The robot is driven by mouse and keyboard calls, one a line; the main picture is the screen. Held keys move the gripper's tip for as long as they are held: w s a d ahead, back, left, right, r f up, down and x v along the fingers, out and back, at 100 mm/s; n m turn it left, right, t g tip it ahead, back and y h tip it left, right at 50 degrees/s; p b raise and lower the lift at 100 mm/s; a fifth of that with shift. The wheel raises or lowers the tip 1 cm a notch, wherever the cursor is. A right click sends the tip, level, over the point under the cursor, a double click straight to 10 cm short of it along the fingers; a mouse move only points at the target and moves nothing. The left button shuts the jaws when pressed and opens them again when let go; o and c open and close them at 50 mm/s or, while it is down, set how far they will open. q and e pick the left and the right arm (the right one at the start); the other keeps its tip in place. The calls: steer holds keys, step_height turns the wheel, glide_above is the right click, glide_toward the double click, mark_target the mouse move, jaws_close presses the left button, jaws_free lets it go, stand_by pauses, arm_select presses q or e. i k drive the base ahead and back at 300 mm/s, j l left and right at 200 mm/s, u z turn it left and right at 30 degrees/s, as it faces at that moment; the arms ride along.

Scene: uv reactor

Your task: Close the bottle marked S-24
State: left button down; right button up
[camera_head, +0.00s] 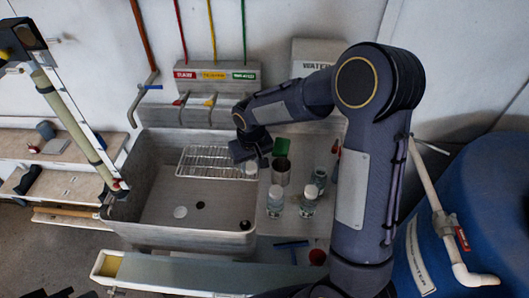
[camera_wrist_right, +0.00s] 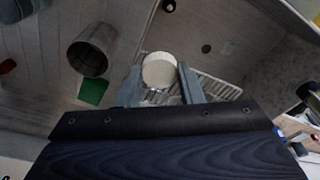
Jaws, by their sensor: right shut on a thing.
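My right gripper (camera_head: 252,160) is over the right end of the wire rack. In the right wrist view its fingers (camera_wrist_right: 160,88) are shut on a round white cap (camera_wrist_right: 160,70), which also shows in the head view (camera_head: 250,168). Something glassy shows just under the cap, but I cannot tell whether it is a bottle. Two clear bottles with white tops stand right of the sink, a left one (camera_head: 275,204) and a right one (camera_head: 308,204). A third bottle (camera_head: 320,179) behind them has a darker top. No bottle marking is readable. My left gripper is not in view.
A squeegee (camera_head: 291,245) lies in front of the bottles.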

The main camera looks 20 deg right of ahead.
mark_target(319, 177)
steer(key=i+z, duration=0.15)
steer(key=z, duration=1.4)
steer(key=k+l+z, duration=0.1)
steer(key=l, duration=0.25)
steer(key=i+j+u, duration=0.1)
steer(key=j, duration=0.2)
